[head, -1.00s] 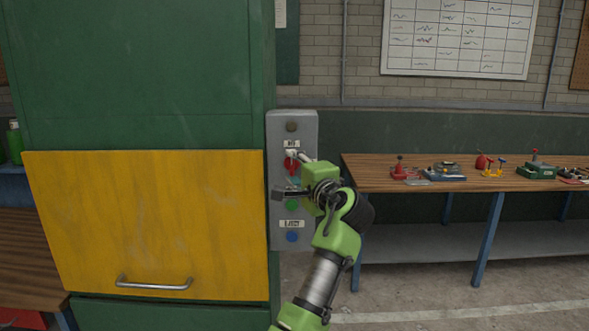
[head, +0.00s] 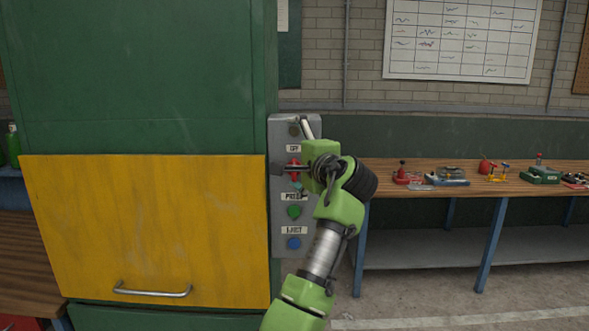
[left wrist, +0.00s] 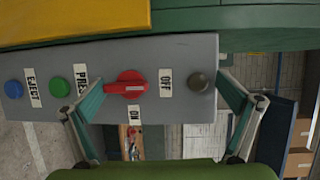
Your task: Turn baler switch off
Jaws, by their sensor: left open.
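The grey control panel (head: 280,235) is on the right side of the green baler (head: 140,70). Its red rotary switch (head: 293,168) is partly hidden by my left gripper (head: 302,158) in the head view. In the left wrist view the red switch (left wrist: 125,88) shows clearly, its handle along the panel's length, a pale mark toward the OFF label (left wrist: 166,82). The ON label (left wrist: 134,113) is beside it. My left gripper (left wrist: 160,95) is open, its fingers on either side of the switch along the panel; I cannot tell if they touch. My right gripper is not seen.
A green PRESS button (left wrist: 61,88) and blue EJECT button (left wrist: 13,90) lie below the switch on the panel; a dark round fitting (left wrist: 197,83) lies above it. A workbench (head: 450,180) with tools stands at right. The yellow door (head: 150,225) is closed.

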